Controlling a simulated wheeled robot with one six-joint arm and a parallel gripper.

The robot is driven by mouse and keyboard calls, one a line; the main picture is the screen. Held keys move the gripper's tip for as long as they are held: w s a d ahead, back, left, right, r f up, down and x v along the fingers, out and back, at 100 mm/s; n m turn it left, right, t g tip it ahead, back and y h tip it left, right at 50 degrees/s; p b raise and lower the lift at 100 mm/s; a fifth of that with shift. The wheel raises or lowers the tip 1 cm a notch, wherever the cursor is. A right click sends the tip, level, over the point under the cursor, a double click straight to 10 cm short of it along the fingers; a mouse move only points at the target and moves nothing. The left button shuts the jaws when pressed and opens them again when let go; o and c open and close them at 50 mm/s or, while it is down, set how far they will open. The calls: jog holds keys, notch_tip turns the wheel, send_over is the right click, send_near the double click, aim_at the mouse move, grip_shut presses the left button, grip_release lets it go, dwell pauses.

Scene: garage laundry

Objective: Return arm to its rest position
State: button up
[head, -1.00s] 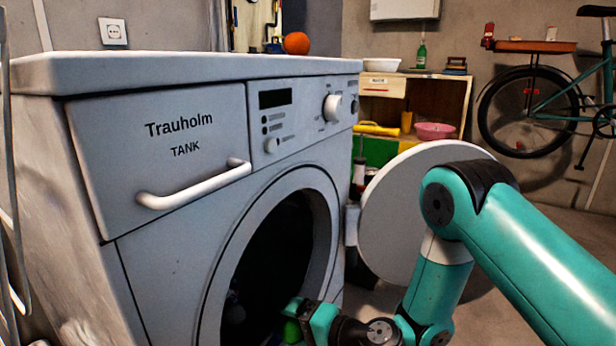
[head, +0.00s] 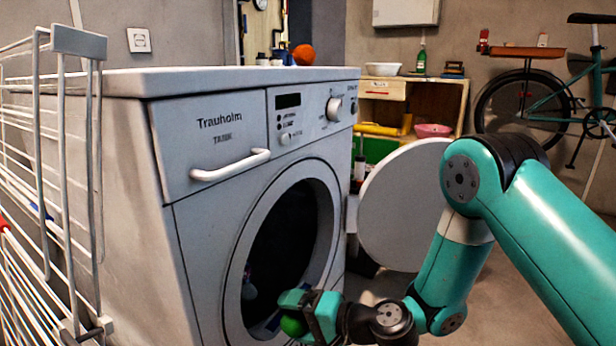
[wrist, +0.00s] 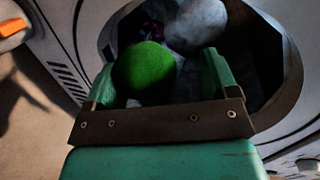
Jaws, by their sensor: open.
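My arm reaches in from the right in the head view, bent at the elbow. My gripper (head: 302,312) is low in front of the washing machine (head: 215,181), near the lower edge of its round opening. In the wrist view my gripper (wrist: 160,84) has its two green fingers apart. A green ball (wrist: 142,78) shows between them, nearer the left finger; it also shows in the head view (head: 292,326). I cannot tell whether it touches the fingers. Behind it, the dark drum (wrist: 262,62) holds a pale, rounded item (wrist: 197,25).
The machine's round door (head: 400,210) stands open beside my forearm. A white wire rack (head: 62,190) stands close on the left. A wooden shelf unit (head: 440,101) and a bicycle (head: 540,95) are at the back. Floor is clear at the right.

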jog(key=s+r+n+g+p, duration=0.3)
jog(key=s+r+n+g, duration=0.15)
jog(key=r, duration=0.75)
jog(key=s+d+r+n+g+h+p, duration=0.2)
jog(key=s+d+r+n+h+p, duration=0.6)
jog(key=s+d+r, duration=0.95)
notch_tip(320, 180, up, 38)
jog(key=m+h+p, duration=0.1)
jog(key=p, duration=3.7)
jog(key=shift+s+a+r, duration=0.2)
jog(key=shift+s+a, duration=0.05)
jog(key=shift+s, duration=0.05)
